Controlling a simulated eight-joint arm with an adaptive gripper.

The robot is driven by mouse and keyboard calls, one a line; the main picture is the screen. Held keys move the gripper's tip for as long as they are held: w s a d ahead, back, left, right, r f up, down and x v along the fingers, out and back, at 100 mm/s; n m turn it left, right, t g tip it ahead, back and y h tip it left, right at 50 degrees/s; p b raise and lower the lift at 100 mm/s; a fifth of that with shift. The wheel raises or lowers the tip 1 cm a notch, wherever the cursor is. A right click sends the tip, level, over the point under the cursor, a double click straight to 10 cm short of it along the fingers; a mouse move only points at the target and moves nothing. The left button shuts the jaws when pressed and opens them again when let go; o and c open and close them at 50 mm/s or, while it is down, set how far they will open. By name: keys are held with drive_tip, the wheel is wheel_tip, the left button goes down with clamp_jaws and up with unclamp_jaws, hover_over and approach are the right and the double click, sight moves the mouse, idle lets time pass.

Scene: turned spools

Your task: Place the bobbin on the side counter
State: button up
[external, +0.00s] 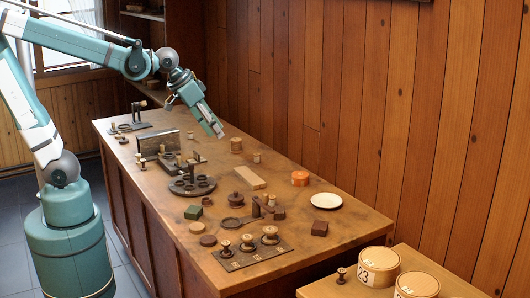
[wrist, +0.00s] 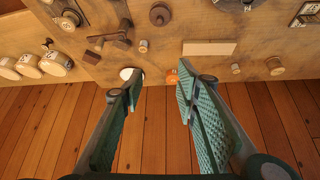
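My gripper (external: 214,128) is raised over the far part of the bench. In the wrist view it (wrist: 158,88) is open, with nothing between its fingers. Several turned spools are in view, and I cannot tell for sure which one is the bobbin. Two pale wooden spools (external: 236,145) (external: 256,157) stand near the wall.
The bench (external: 160,202) holds a round rack (external: 192,186), a pale block (external: 249,177), an orange tin (external: 300,178), a white plate (external: 326,201) and a dark stand with an arm (external: 257,208). Large round boxes (external: 378,267) occupy much of the side counter. The plank wall runs behind.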

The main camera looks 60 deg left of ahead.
drive_tip(key=s+a+f+n+t+y, duration=0.1)
drive_tip(key=s+a+f, duration=0.1)
drive_tip(key=s+a, duration=0.9)
drive_tip(key=shift+s+a+f+n, duration=0.3)
drive_tip(key=shift+s+a, duration=0.1)
drive_tip(key=shift+s, duration=0.35)
